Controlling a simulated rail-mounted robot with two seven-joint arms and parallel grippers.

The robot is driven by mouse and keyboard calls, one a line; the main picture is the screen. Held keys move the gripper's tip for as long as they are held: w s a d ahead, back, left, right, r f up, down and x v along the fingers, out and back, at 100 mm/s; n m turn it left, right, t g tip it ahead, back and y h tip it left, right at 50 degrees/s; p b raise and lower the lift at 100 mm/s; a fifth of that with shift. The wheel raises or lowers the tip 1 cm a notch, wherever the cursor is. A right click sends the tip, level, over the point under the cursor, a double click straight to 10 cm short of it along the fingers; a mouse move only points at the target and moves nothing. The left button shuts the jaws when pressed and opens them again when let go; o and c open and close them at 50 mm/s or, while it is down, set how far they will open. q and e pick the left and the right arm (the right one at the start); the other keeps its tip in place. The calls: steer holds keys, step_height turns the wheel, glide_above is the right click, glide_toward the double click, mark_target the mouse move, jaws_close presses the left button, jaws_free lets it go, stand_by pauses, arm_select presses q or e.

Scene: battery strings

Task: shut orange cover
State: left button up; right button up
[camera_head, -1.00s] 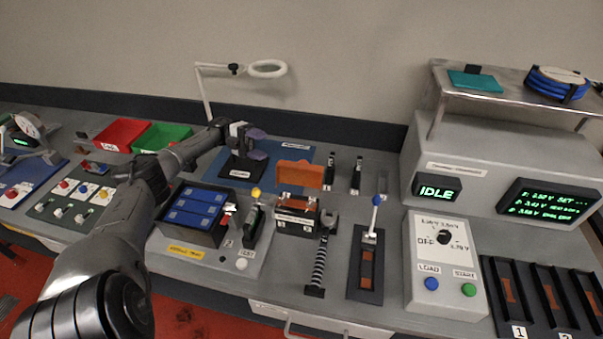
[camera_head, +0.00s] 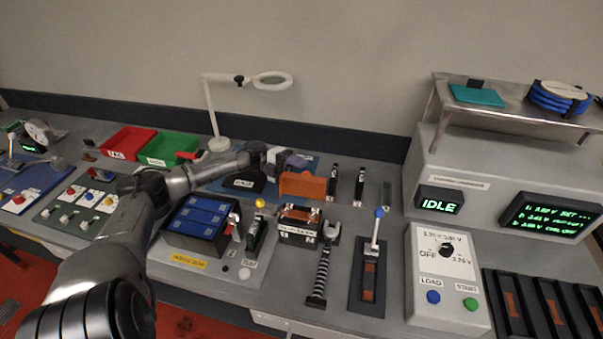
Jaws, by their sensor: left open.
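The orange cover (camera_head: 303,186) stands raised, upright or nearly so, at the back of a small dark box (camera_head: 298,223) in the middle of the bench. The box's top shows uncovered, with a reddish-brown part in it. My left gripper (camera_head: 297,161) reaches in from the left, just behind and above the cover's left part. Its fingers are open with nothing seen between them. The cover partly overlaps the gripper, so I cannot tell whether they touch. My right gripper is not in view.
A blue battery pack (camera_head: 197,218) sits left of the box, beside a yellow-tipped lever (camera_head: 258,220). A ribbed tool (camera_head: 323,268) and a blue-knobbed lever (camera_head: 376,232) stand to the right. A magnifier lamp (camera_head: 216,143) and red and green bins (camera_head: 168,147) are behind.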

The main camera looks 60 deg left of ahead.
arm_select(q)
steer(key=shift+w+d+r, duration=0.1)
steer(key=shift+w+d, duration=0.15)
steer(key=shift+d, duration=0.25)
jaws_close()
stand_by(0.3)
